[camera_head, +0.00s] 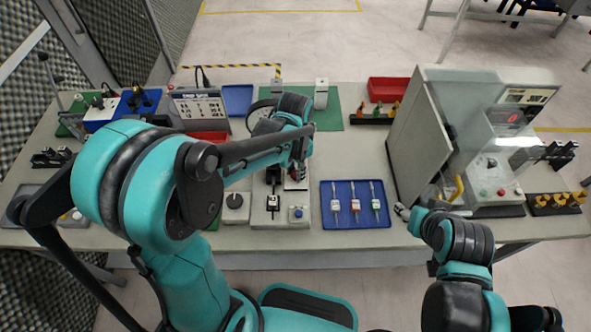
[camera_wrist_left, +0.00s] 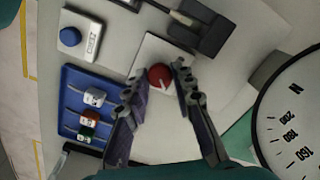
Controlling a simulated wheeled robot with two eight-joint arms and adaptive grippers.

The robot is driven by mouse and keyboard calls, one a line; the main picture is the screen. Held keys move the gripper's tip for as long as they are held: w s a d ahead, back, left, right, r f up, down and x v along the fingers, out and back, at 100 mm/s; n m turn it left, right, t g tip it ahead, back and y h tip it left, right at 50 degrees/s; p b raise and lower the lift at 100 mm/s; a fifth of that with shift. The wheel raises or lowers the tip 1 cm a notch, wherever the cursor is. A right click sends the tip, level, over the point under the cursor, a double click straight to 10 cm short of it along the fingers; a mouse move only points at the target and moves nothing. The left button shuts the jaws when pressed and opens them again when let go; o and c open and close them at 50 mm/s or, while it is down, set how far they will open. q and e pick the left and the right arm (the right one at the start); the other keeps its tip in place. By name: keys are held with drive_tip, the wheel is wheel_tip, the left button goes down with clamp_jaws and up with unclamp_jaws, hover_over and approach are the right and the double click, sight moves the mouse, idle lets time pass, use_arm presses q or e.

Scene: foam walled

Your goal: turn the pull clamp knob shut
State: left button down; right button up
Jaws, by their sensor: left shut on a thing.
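A round red knob (camera_wrist_left: 159,77) with a white pointer line sits on a pale square plate (camera_wrist_left: 152,48) in the left wrist view. My left gripper (camera_wrist_left: 157,82) has one fingertip on each side of it and is shut on it. In the head view my left gripper (camera_head: 298,172) reaches down over the fixture at the middle of the bench, and it hides the knob there. My right gripper (camera_head: 403,211) is by the bench's front edge, near the grey door; its jaws are too small to read.
A blue tray (camera_head: 348,187) with several tagged tools lies right of the fixture. A block with a blue button (camera_head: 296,213) is close in front. A dial gauge (camera_wrist_left: 293,115) fills the wrist view's right side. A grey machine (camera_head: 480,140) stands at right.

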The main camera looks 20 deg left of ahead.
idle(0.4)
use_arm(q)
drive_tip(key=c, duration=1.3)
unclamp_jaws()
drive_tip(key=shift+o, duration=0.2)
wheel_tip(320, 180, up, 12)
